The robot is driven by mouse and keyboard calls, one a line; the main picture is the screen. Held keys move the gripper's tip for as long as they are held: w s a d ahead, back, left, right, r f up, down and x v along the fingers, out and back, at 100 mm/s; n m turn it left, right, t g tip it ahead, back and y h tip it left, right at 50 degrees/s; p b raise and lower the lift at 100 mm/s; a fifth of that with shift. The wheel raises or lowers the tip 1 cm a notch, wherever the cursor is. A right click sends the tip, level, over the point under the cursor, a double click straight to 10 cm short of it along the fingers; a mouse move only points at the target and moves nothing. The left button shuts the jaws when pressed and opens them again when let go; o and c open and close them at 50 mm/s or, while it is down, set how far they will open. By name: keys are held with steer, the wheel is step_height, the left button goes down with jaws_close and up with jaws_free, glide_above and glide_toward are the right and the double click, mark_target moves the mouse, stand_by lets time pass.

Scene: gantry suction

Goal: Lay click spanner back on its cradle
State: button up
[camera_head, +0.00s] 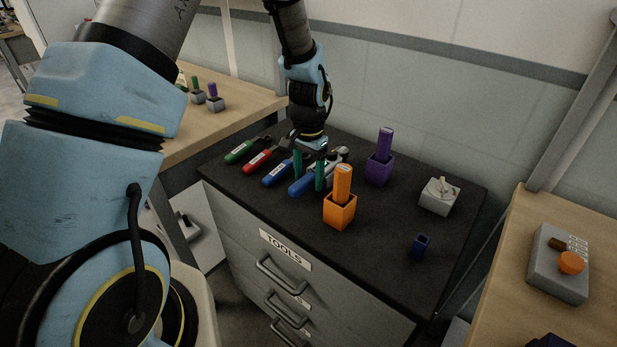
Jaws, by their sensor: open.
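A long blue-handled tool with a metal head, which looks like the click spanner (302,186), lies on the dark top of the tool cabinet (383,252). My gripper (309,172) points down over it, with its teal fingers apart. One finger is on the far left side of the handle and the other near its right side. I cannot tell whether they touch it. The gripper hides part of the tool. I cannot make out a cradle under or beside it.
Green (240,151), red (257,161) and shorter blue (277,174) handled tools lie to the left. An orange holder (340,212) stands close in front, a purple holder (379,169) behind right. A grey box (439,196) and small navy holder (420,246) are further right.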

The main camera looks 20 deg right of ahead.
step_height(320, 180, up, 12)
steer(key=b, duration=0.3)
steer(key=s+a+n+t, duration=0.1)
steer(key=s+a+n, duration=0.3)
steer(key=a+n, duration=0.7)
steer(key=a, duration=1.9)
steer(key=shift+t, duration=0.3)
steer(key=shift+a, duration=0.1)
